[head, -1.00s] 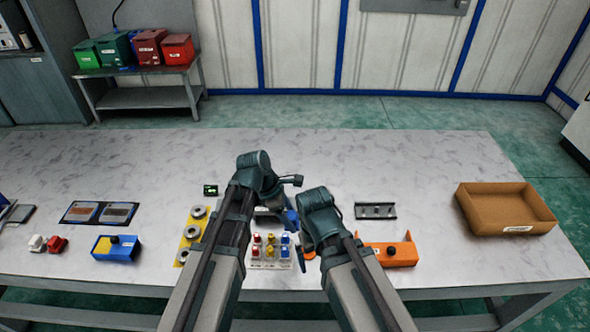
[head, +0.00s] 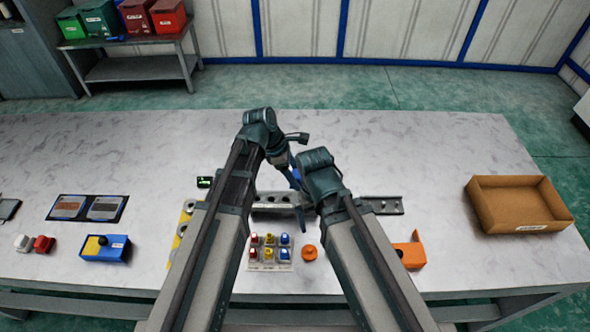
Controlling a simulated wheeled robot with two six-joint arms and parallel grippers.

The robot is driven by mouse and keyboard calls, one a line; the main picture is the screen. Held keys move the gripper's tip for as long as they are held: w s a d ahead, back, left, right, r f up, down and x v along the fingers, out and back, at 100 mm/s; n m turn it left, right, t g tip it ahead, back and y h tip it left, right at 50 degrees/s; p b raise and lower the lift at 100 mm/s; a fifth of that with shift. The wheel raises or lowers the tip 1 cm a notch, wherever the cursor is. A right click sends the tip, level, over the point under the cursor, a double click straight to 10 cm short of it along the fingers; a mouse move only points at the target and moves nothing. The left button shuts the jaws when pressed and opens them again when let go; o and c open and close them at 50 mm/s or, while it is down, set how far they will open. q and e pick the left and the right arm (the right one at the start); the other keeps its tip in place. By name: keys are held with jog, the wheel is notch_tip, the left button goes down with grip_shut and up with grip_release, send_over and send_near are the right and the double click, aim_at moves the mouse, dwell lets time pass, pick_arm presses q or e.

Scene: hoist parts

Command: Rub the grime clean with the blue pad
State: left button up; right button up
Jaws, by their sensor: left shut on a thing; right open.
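My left gripper (head: 288,166) is over the middle of the table, shut on a blue thing (head: 296,178) that looks like the blue pad. Most of the pad is hidden behind my arms. My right gripper (head: 302,212) is open, lower and just right of it, its fingers partly hidden by its own wrist. Two dark-framed panels lie at the left of the table: the left panel (head: 68,207) has a brownish patch that may be grime, and the right panel (head: 106,208) looks greyer. Both grippers are far from the panels.
A slotted metal rail (head: 270,203) lies behind a block of coloured switches (head: 270,250). An orange knob (head: 309,253), an orange bracket (head: 411,253), a blue-yellow box (head: 105,248) and a cardboard tray (head: 520,212) stand around. The table's back strip is clear.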

pick_arm(q)
jog(key=shift+f, duration=0.1)
pick_arm(e)
jog(key=shift+f, duration=0.1)
pick_arm(q)
notch_tip(320, 180, down, 6)
jog(key=b, duration=0.6)
pick_arm(e)
notch_tip(320, 180, down, 6)
jog(key=shift+r, duration=0.1)
pick_arm(q)
jog(key=shift+f+b, duration=0.95)
jog(key=shift+b, duration=0.1)
pick_arm(e)
jog(key=shift+f, duration=1.05)
jog(key=shift+r, duration=0.1)
pick_arm(q)
jog(key=shift+d, duration=0.1)
jog(key=shift+d+r, duration=0.15)
jog(key=shift+d, duration=1.3)
pick_arm(e)
jog(key=shift+r, duration=0.1)
pick_arm(q)
jog(key=shift+d, duration=0.1)
